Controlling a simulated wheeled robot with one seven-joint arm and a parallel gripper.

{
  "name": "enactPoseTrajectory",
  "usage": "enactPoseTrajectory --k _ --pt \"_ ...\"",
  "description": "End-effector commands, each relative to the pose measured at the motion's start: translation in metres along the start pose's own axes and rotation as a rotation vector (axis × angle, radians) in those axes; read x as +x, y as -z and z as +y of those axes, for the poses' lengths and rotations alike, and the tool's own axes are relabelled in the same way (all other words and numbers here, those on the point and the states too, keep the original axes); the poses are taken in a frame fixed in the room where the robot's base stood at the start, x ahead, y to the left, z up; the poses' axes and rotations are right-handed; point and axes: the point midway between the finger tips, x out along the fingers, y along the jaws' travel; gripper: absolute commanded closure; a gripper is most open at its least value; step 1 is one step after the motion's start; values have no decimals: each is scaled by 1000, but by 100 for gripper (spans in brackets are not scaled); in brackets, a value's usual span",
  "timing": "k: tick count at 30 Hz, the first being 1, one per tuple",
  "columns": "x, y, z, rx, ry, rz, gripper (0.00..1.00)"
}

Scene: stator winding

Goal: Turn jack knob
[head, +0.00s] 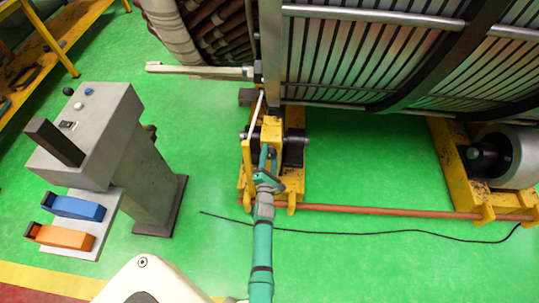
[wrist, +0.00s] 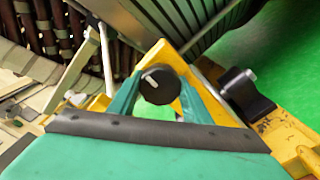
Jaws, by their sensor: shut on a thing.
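The jack knob (wrist: 158,84) is a round black knob with a white pointer mark. It sits on the yellow jack (wrist: 178,58), and the jack also stands in the middle of the head view (head: 271,131). My gripper (wrist: 160,88) has its two teal fingers on either side of the knob, shut on it. In the head view my gripper (head: 267,163) reaches the near side of the jack, and I cannot make out the knob there.
A large ribbed stator (head: 360,60) hangs over the jack. A black roller (wrist: 247,97) lies right of the knob. A grey control console (head: 105,140) with pedals stands at left. A thin cable (head: 340,233) and a reddish rod (head: 390,210) run across the green floor.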

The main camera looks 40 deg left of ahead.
Motion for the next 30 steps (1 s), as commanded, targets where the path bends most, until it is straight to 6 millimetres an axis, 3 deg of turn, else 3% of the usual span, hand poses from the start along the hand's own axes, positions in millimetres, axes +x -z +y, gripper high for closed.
enactPoseTrajectory --k 19,20,22,30 --pt "-1 1 -2 -57 2 1 78" --pt "-1 1 -2 -57 2 1 53" --pt "-1 1 -1 -57 2 1 37" --pt "0 0 -1 -55 1 0 37"
